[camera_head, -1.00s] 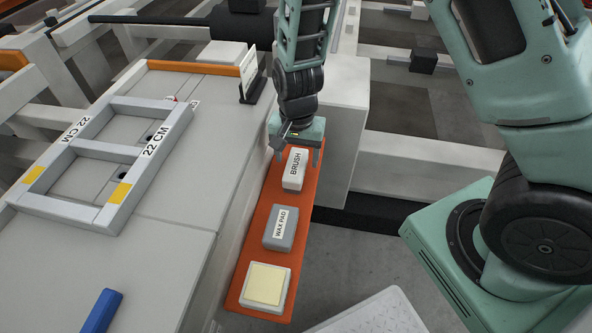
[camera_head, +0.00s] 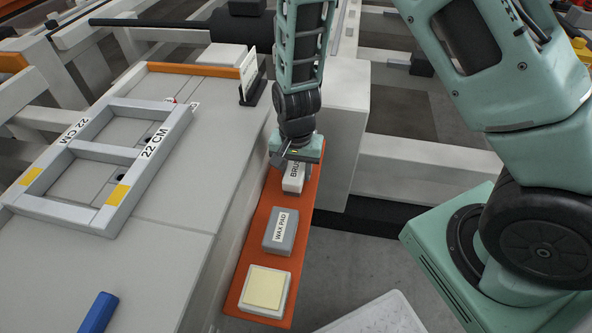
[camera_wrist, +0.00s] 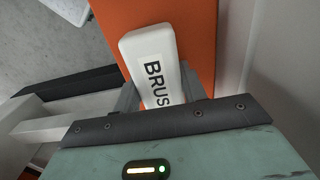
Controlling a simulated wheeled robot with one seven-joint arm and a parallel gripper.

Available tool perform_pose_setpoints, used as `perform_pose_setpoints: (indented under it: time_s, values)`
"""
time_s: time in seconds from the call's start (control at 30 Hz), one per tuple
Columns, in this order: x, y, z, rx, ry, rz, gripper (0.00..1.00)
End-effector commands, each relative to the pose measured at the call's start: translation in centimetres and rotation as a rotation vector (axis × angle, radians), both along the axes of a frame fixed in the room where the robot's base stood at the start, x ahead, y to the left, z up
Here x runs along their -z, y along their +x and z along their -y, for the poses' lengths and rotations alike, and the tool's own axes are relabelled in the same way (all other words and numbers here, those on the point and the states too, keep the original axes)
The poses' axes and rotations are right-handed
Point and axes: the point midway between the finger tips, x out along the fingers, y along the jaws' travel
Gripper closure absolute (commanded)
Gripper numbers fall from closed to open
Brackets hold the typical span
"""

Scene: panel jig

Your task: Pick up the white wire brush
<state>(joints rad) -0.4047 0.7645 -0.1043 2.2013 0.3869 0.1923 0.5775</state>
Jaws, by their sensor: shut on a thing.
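The white brush block (camera_head: 292,182), labelled "BRUSH", sits at the far end of the orange shelf (camera_head: 256,222). Its upper part is hidden under my gripper (camera_head: 291,183) in the head view. In the wrist view the white block (camera_wrist: 150,60) lies between my gripper's fingers (camera_wrist: 160,90), with the letters "BRUS" showing. My gripper is shut on the block from above. Bristles are not visible. I cannot tell any gap between the block and the shelf.
A grey "WAX PAD" block (camera_head: 281,231) and a white block with a yellow top (camera_head: 265,289) stand nearer on the same shelf. Left is a grey bench with a "22 CM" frame (camera_head: 140,153) and a blue bar (camera_head: 98,312). A pale box (camera_head: 343,130) stands just right of the shelf.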

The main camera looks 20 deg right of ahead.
Motion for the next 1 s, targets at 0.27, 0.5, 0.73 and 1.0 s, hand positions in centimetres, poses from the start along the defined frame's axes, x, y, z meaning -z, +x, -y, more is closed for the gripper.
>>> perform_pose_setpoints:
  time_s: [0.27,0.5,0.73,1.0]
  values:
    - [-3.6,0.1,-0.1,-0.003,0.001,0.006,0.83]
    - [-8.1,0.1,-0.1,-0.003,0.001,0.003,0.83]
    - [-10.0,0.0,0.0,0.0,0.0,0.0,0.83]
    - [-10.0,0.0,0.0,0.0,0.0,0.0,0.61]
